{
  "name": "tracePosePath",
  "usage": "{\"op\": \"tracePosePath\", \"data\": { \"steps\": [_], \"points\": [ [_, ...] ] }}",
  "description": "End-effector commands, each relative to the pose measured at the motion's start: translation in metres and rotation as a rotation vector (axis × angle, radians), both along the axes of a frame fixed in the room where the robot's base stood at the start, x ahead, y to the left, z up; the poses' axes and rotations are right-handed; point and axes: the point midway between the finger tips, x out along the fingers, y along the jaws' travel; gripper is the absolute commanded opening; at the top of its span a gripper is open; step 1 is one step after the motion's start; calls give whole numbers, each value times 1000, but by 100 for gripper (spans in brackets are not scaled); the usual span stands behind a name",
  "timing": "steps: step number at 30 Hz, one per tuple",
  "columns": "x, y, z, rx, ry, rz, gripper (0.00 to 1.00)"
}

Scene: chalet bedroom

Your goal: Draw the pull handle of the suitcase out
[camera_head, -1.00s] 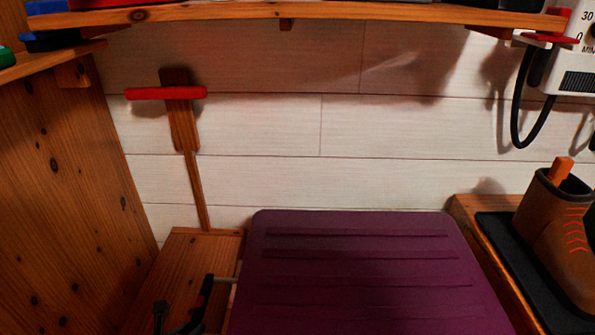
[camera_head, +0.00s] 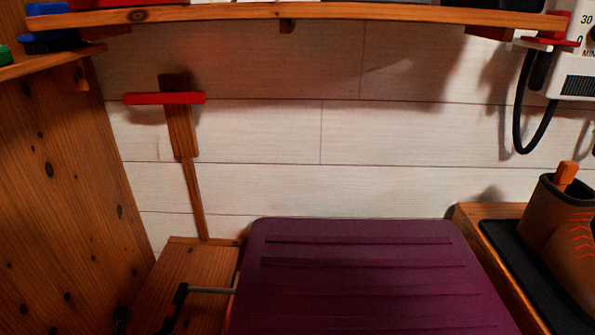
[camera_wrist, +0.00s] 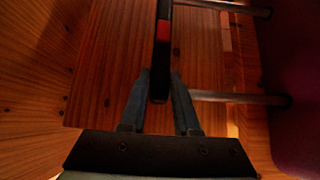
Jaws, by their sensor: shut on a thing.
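The purple ribbed suitcase (camera_head: 355,270) lies in the lower middle of the head view. Its black pull handle (camera_head: 173,308) stands out from its left side, with a grey metal rod (camera_head: 210,290) between them. In the wrist view the handle is a dark bar with a red patch (camera_wrist: 163,32), and two rods run right to the suitcase's dark edge (camera_wrist: 297,80). My gripper (camera_wrist: 160,88) is shut on the near end of the handle bar, one finger on each side. In the head view only a small dark part of it shows at the lower left.
A wooden surface (camera_head: 195,262) lies under the handle. A wooden panel (camera_head: 60,190) rises at the left. A brown boot (camera_head: 562,235) stands on a dark mat at the right. A wooden shelf (camera_head: 330,13) hangs above. A red-topped wooden piece (camera_head: 180,120) stands against the wall.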

Motion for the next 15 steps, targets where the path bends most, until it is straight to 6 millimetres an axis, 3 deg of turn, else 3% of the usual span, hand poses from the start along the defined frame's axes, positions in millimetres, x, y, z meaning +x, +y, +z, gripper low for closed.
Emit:
{"op": "tracePosePath", "data": {
  "steps": [15],
  "points": [
    [0,33,-3,1,1,4,0]
  ]
}}
